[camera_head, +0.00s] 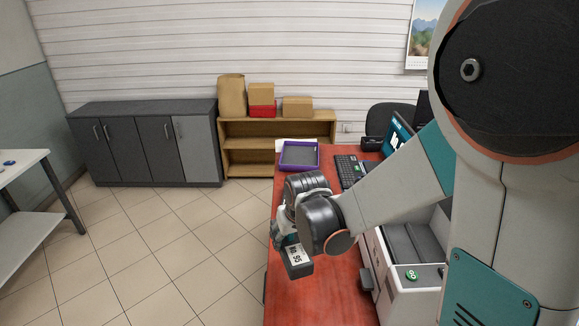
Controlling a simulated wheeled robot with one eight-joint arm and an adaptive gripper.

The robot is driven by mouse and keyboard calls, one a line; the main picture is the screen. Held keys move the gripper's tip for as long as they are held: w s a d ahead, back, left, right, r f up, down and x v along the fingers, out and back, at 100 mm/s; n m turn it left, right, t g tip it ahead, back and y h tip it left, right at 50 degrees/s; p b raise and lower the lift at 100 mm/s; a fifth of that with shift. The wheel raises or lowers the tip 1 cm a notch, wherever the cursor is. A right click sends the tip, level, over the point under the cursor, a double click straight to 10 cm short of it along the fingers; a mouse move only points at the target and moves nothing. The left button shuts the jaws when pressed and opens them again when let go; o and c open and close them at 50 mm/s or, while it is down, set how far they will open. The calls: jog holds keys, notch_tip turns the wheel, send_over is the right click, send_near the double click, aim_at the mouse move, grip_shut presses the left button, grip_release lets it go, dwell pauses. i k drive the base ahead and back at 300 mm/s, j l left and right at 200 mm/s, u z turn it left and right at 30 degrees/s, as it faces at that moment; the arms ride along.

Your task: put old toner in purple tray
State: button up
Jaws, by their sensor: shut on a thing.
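My gripper (284,240) points downward over the left edge of the red desk. It is shut on a dark cartridge with a white printed label, the toner (298,265). The toner hangs below the fingers, its label facing the camera. The fingertips are partly hidden by the toner and my wrist. The purple tray (299,169) lies at the far end of the desk, beyond my gripper and apart from it. Its dark floor looks empty.
The red desk (318,292) also carries a keyboard (347,171), a monitor (397,138) and an open printer (408,285) on the right. A wooden shelf (250,143) with boxes and a grey cabinet (140,150) stand behind.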

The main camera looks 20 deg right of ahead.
aim_at(294, 157)
jog(key=j+u, duration=0.2)
jog(key=u, duration=0.2)
jog(key=j+u, duration=0.2)
jog(key=u, duration=0.25)
jog(key=j+u, duration=0.15)
jog(key=u, duration=0.25)
jog(key=i+j, duration=0.6)
jog(key=i+j+z, duration=0.1)
jog(key=i+j, duration=0.5)
jog(key=i+l+z, duration=0.15)
jog(key=i+z, duration=0.85)
jog(key=i+j+z, duration=0.2)
jog(key=i+z, duration=0.15)
jog(key=z, duration=0.15)
jog(key=i+l+z, duration=0.2)
jog(key=i+z, duration=0.65)
jog(key=i, duration=0.25)
jog(key=i+j+z, duration=0.15)
jog(key=i+z, duration=0.3)
jog(key=i+l+z, duration=0.1)
jog(key=i, duration=0.35)
